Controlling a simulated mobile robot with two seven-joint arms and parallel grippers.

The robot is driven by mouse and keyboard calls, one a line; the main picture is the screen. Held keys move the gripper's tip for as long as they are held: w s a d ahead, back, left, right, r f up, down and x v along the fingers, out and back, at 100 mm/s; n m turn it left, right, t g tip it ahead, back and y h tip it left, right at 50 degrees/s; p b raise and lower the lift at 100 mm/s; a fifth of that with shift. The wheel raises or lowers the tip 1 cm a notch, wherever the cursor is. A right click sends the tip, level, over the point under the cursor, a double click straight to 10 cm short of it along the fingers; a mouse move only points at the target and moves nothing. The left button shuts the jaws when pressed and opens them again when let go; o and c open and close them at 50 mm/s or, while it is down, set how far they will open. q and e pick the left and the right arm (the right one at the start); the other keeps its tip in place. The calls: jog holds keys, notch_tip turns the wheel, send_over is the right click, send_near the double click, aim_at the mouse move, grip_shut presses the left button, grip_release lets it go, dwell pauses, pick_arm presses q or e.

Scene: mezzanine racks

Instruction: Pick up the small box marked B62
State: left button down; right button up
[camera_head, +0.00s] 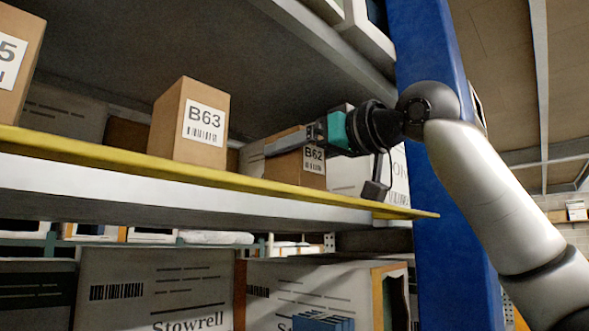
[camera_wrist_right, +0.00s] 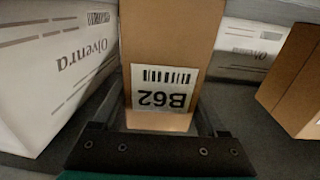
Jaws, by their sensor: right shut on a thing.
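The small box marked B62 (camera_head: 288,171) is a brown carton with a white label, standing on the shelf behind its yellow edge in the head view. My right gripper (camera_head: 290,140) reaches in from the right and is shut on this box. In the right wrist view the box (camera_wrist_right: 172,40) sits between the two fingers of the gripper (camera_wrist_right: 163,118), its label upside down in the picture. The upper part of the box is partly hidden by the gripper in the head view. I do not see my left gripper.
A taller box marked B63 (camera_head: 188,130) stands left of B62, and another brown box (camera_head: 15,60) is at the far left. A white carton (camera_wrist_right: 55,65) stands close beside B62. A blue rack upright (camera_head: 440,200) is at the right, and the yellow shelf edge (camera_head: 220,178) runs in front.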

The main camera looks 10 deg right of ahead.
jog(key=c, duration=0.6)
jog(key=shift+r, duration=0.15)
jog(key=shift+c, duration=0.2)
